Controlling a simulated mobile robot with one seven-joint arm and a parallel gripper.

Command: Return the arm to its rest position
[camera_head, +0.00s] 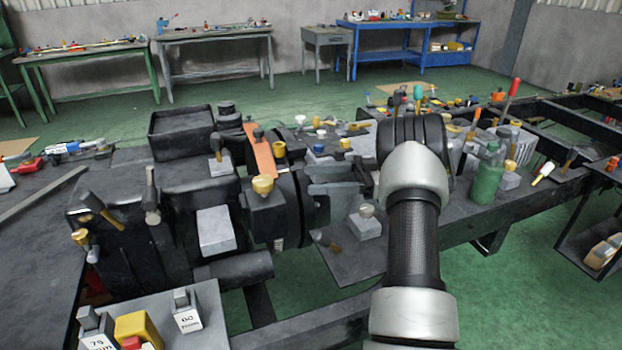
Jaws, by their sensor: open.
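My arm (414,240) rises from the bottom edge, right of centre, with pale grey joints and a dark textured link. It reaches over the front of the bench toward a dark rounded joint at its far visible end. My gripper cannot be made out; the arm's own links may hide it. I cannot tell what lies directly beyond that joint.
A dark lathe-like machine (130,233) stands close on the left. A cluttered dark bench (462,217) runs behind and right of my arm, with a green bottle (487,180). A low shelf (575,235) stands far right. Green floor (520,290) is clear at lower right.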

